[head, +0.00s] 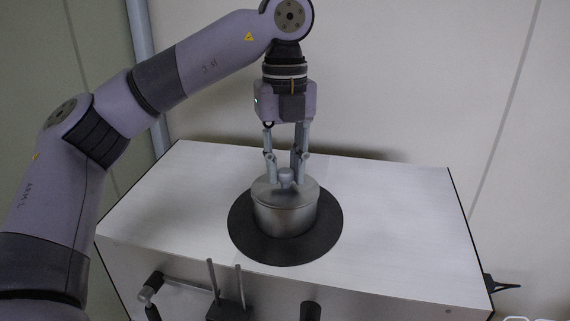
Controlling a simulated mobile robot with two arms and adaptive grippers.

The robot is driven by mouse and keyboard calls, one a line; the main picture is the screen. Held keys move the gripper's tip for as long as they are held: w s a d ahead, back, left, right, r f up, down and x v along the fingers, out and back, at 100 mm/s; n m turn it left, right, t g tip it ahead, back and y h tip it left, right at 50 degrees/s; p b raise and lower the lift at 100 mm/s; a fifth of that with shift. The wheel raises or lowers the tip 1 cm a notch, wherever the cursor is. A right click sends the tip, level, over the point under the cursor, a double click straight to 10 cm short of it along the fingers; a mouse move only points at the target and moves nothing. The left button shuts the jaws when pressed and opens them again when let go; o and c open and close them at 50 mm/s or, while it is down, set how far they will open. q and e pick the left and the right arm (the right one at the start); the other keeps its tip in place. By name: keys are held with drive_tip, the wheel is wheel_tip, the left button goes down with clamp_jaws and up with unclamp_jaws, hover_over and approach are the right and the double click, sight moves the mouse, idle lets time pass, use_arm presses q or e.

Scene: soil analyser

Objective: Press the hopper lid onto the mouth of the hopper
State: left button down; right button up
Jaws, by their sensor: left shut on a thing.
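The hopper lid (265,190) is a grey metal disc with a small round knob (286,175) on top. It sits at the top of the short metal cylinder of the hopper (285,217), and I cannot tell whether it is fully seated. My left gripper (286,172) points straight down from above, its fingers shut on the lid's knob. The hopper's mouth is hidden under the lid. My right gripper is not in view.
A black round flange (285,253) surrounds the hopper on the white top of the analyser (390,215). A crank handle (151,287) and two upright pins (226,285) are at the front. The top is clear right of the flange.

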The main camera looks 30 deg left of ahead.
sight(286, 171)
use_arm(q)
drive_tip(key=c, duration=1.3)
unclamp_jaws()
wheel_tip(286, 171, up, 12)
